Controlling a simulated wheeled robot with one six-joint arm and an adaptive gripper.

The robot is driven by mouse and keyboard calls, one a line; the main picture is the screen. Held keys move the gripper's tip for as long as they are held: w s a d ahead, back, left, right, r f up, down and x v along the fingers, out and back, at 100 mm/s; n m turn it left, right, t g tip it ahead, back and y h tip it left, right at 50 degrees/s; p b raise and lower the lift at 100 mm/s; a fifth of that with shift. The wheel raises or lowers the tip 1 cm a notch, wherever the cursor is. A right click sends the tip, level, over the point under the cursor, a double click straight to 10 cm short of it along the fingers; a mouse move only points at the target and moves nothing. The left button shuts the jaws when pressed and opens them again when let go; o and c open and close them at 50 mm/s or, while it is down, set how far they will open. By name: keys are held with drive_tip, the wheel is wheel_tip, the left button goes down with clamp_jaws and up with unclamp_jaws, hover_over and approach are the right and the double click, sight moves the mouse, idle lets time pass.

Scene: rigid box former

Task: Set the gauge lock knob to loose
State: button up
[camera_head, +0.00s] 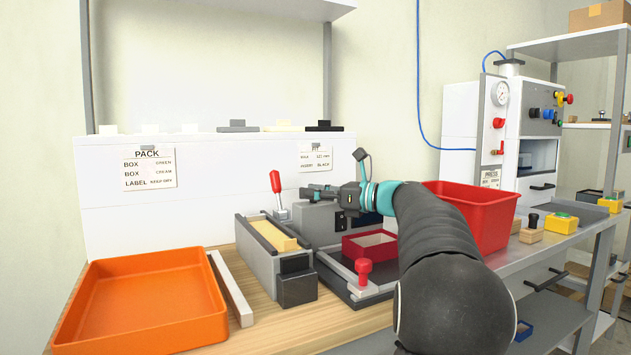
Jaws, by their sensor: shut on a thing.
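My gripper (318,192) is at the end of my arm, pointing left above the grey housing (312,217) at the back of the bench. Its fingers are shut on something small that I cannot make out. A red knob (363,268) stands upright at the front of the dark fixture, apart from my gripper; I cannot tell whether it is the gauge lock knob, or read any loose or tight mark. A red-handled lever (276,182) stands left of my gripper, with a visible gap between them.
A small red box (369,245) sits in the dark fixture (331,266). A grey holder (257,262) with a yellowish block (271,234) is left of it. An orange tray (140,262) fills the bench's left, and a red bin (487,222) stands right of my arm.

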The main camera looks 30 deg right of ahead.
drive_tip(key=o, duration=1.2)
drive_tip(key=shift+c, duration=0.2)
drive_tip(key=v, duration=1.2)
